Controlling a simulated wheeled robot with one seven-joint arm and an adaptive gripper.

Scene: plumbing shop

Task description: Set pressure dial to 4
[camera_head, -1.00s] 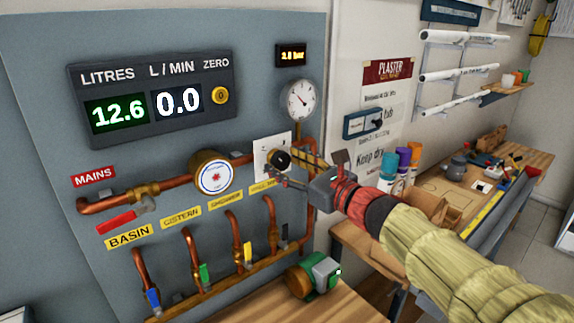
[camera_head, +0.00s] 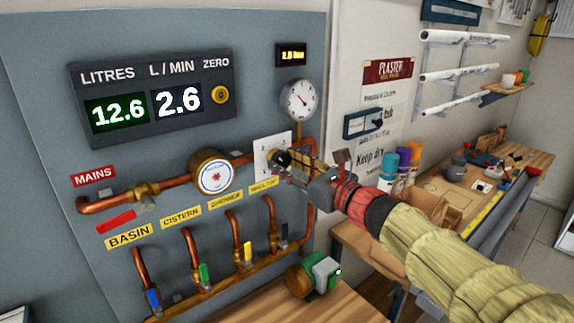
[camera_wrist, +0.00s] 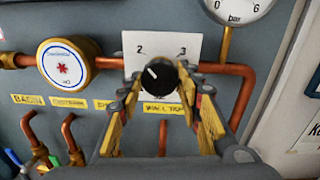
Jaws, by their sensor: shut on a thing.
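The pressure dial is a black knob (camera_wrist: 157,77) on a white scale plate (camera_wrist: 188,48) with 2 and 3 readable in the wrist view. The knob's white mark points up and left, towards the 2. The lower part of the scale is hidden by the knob and fingers. My gripper (camera_wrist: 160,88) is shut on the knob, one yellow-padded finger on each side. In the head view, my gripper (camera_head: 290,164) reaches the plate from the right. The round gauge (camera_head: 300,100) sits above it. The small bar display (camera_head: 291,54) shows blurred yellow digits.
Copper pipes run around the plate. A white round meter (camera_head: 213,175) is on the left. Several tap levers, including a green one (camera_head: 204,273), hang below. A green and grey device (camera_head: 314,274) stands on the bench below. A meter panel (camera_head: 150,98) reads 12.6 litres, 2.6 L/min.

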